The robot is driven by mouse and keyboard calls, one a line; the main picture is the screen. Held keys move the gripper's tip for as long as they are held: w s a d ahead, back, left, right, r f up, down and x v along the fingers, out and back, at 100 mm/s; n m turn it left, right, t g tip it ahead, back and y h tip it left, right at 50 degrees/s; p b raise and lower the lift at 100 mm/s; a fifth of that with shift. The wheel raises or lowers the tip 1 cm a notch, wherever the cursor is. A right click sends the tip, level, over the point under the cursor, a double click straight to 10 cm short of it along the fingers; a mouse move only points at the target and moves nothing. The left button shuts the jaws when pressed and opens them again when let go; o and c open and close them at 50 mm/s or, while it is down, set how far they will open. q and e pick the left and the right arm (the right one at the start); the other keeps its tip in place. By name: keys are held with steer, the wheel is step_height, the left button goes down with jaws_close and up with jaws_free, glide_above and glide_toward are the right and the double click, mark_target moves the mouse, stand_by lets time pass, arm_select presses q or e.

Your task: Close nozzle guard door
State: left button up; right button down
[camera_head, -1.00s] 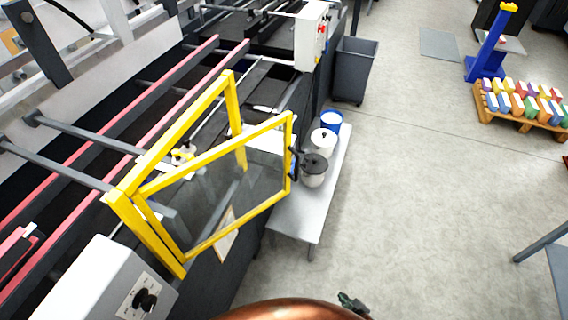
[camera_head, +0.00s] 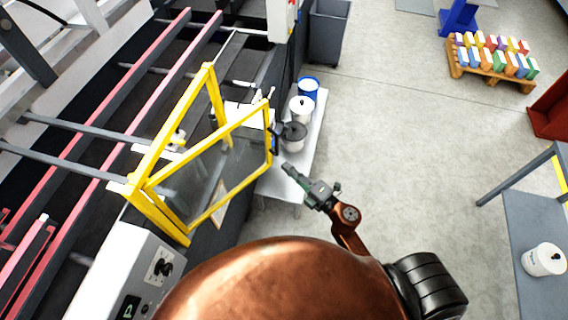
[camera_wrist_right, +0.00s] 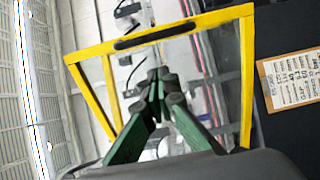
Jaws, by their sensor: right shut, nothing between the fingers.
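The nozzle guard door (camera_head: 208,190) is a yellow-framed clear panel. In the head view it stands swung open at an angle from the yellow fixed frame (camera_head: 165,140) on the machine. A dark handle (camera_head: 273,138) sits on its free edge. My right gripper (camera_head: 288,168) is just right of the door's free edge, below the handle, and looks apart from it. In the right wrist view, the gripper's green fingers (camera_wrist_right: 156,100) are closed together with nothing between them. The yellow frame and a dark handle bar (camera_wrist_right: 155,36) show beyond the fingertips. My left gripper is not in view.
A small grey table (camera_head: 312,135) beside the machine holds a blue-rimmed tub (camera_head: 308,88), a white pot (camera_head: 300,108) and a dark-lidded pot (camera_head: 292,136). A grey control box (camera_head: 135,265) is at lower left. Open floor (camera_head: 400,150) lies to the right.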

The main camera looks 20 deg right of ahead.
steer(key=p, duration=0.2)
glide_toward(261, 145)
steer(key=x, duration=0.5)
steer(key=shift+w+a+r, duration=0.15)
steer(key=shift+a+r, duration=0.05)
steer(key=shift+r, duration=0.2)
steer(key=shift+x, duration=0.8)
steer(key=shift+f, duration=0.15)
